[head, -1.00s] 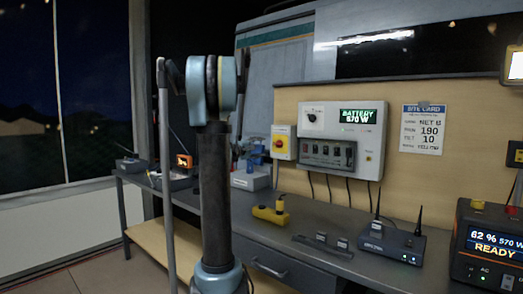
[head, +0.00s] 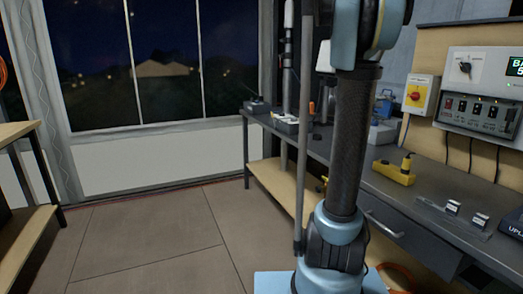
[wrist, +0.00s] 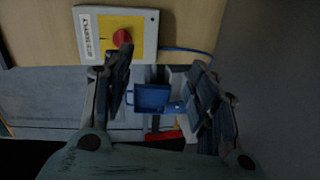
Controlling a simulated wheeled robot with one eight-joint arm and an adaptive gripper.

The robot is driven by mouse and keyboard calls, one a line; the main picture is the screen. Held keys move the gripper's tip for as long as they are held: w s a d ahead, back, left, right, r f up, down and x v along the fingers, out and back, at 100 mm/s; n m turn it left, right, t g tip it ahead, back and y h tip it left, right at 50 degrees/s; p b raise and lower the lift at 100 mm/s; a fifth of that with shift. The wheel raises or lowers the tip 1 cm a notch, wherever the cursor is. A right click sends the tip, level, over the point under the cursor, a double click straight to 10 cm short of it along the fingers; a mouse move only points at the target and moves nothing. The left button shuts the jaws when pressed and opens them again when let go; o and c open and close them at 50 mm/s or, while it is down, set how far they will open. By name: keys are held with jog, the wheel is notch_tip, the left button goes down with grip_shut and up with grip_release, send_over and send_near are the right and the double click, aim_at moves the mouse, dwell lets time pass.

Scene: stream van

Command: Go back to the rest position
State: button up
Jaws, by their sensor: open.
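My gripper (wrist: 165,95) shows in the wrist view with its two dark fingers spread apart and nothing between them. Beyond the fingers is a blue object (wrist: 152,97), apart from them as far as I can tell. A yellow and white switch box with a red knob (wrist: 123,38) is past the left finger. In the head view my arm stands upright at the right of centre, and my gripper is not clearly seen there.
A grey workbench (head: 400,205) runs along the right, with a yellow power strip (head: 394,171) and a red-knobbed switch box (head: 416,96) on the wall. A wooden shelf unit (head: 22,130) stands at the left. The floor (head: 150,235) between is clear.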

jog(key=s+a+f+m+g+y, duration=0.1)
jog(key=s+a+f+y, duration=0.6)
jog(key=s+a+f, duration=0.7)
jog(key=s+a+f+m+g+y, duration=0.1)
jog(key=s+a+f+y, duration=0.6)
jog(key=s+a+f, duration=0.7)
jog(key=s+a+g, duration=0.1)
jog(key=s+a, duration=0.4)
jog(key=a, duration=0.1)
jog(key=shift+a+f+g, duration=0.3)
jog(key=shift+f, duration=0.1)
jog(key=shift+w+f, duration=0.2)
jog(key=shift+w, duration=0.25)
